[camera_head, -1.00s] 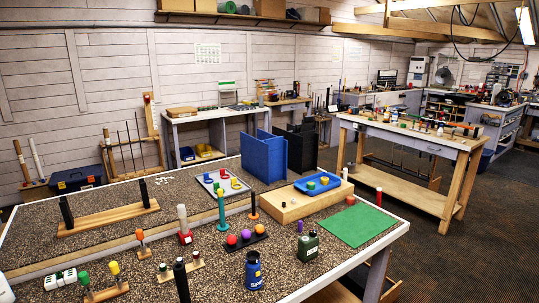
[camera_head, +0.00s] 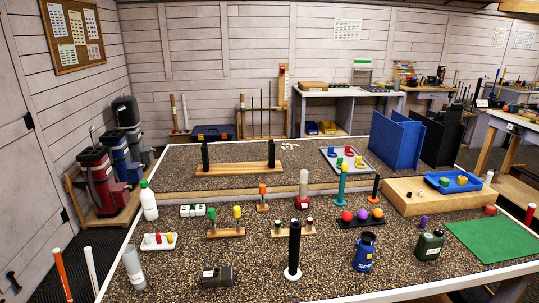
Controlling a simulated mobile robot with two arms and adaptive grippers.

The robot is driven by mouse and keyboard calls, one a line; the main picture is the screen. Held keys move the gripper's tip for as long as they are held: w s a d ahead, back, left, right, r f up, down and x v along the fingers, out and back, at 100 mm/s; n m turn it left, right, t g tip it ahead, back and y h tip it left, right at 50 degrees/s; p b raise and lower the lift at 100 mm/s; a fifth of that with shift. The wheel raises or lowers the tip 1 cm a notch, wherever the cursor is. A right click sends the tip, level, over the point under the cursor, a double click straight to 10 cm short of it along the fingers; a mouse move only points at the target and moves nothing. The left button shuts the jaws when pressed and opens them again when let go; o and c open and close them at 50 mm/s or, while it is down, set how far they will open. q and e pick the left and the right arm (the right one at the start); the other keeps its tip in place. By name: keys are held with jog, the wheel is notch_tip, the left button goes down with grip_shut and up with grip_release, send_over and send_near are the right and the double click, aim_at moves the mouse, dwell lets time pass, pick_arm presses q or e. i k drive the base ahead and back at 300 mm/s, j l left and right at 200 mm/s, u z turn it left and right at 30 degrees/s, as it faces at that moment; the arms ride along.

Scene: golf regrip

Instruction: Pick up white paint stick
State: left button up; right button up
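Several white upright things could be the white paint stick, and I cannot tell which one it is. A white cylinder (camera_head: 303,182) stands in a red base near the middle of the speckled workbench (camera_head: 330,279). A small white piece (camera_head: 489,177) stands at the right, by the wooden block. A tall white stick (camera_head: 92,270) stands at the lower left, beside an orange stick (camera_head: 62,272) and outside the bench edge. Neither of my grippers is in view.
A black post (camera_head: 294,250), a blue bottle (camera_head: 365,252) and a green canister (camera_head: 429,245) stand near the front. A white bottle (camera_head: 148,200) and a grey cylinder (camera_head: 134,268) stand at the left.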

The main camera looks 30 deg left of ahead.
aim_at(147, 237)
jog(key=u, duration=1.9)
jog(key=i+j+z, duration=0.1)
